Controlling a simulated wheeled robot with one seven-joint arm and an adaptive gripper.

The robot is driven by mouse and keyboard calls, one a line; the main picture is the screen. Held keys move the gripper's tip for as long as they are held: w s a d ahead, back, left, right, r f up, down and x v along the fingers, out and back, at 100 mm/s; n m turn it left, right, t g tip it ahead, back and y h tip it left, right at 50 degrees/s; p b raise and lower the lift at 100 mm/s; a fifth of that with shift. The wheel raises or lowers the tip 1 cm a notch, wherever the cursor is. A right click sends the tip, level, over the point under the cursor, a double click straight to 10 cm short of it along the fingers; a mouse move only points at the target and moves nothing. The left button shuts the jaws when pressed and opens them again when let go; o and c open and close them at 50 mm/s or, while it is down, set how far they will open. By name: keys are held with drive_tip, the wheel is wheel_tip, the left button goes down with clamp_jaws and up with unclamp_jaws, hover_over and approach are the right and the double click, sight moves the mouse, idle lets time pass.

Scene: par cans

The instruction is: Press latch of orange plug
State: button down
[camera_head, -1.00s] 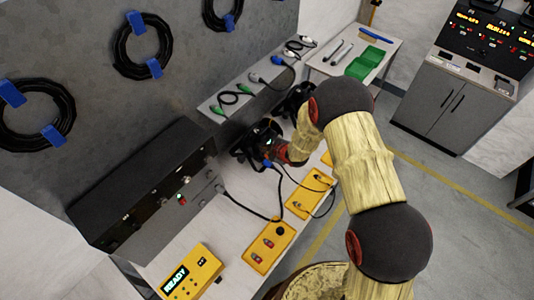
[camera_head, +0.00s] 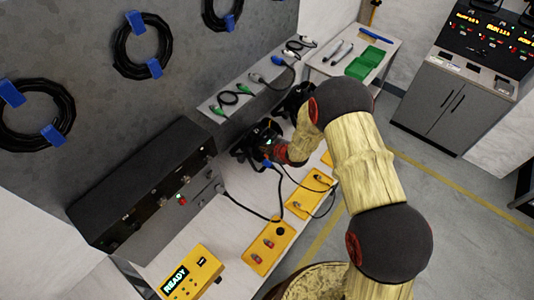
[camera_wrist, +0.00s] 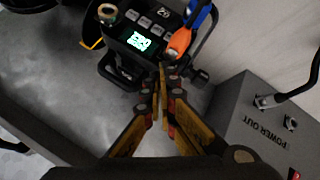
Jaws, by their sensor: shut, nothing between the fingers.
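The orange plug (camera_wrist: 179,43) sits at the right side of a black device (camera_wrist: 140,38) with a lit display in the wrist view. A blue part (camera_wrist: 197,13) rises from its upper end. My gripper (camera_wrist: 162,70) is shut and empty, its fingertips just below and left of the plug's lower end. I cannot tell whether they touch it. The latch is not clear to see. In the head view my gripper (camera_head: 262,150) is beside the dark device at the bench's back, and the plug is not distinguishable there.
A grey POWER OUT box (camera_wrist: 262,125) with a black cable stands to the right in the wrist view. Yellow plates (camera_head: 268,246) and a yellow READY box (camera_head: 192,272) lie on the white bench. A shelf (camera_head: 208,108) with cables runs behind.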

sight(266, 155)
drive_tip(key=shift+f+b, duration=0.75)
drive_tip(key=shift+b, duration=0.15)
idle(0.6)
drive_tip(key=shift+r, duration=0.15)
drive_tip(key=shift+r+p, duration=0.35)
drive_tip(key=shift+r, duration=0.3)
wheel_tip(266, 155, up, 5)
drive_tip(key=p, duration=0.2)
drive_tip(key=shift+p, duration=0.35)
idle(0.6)
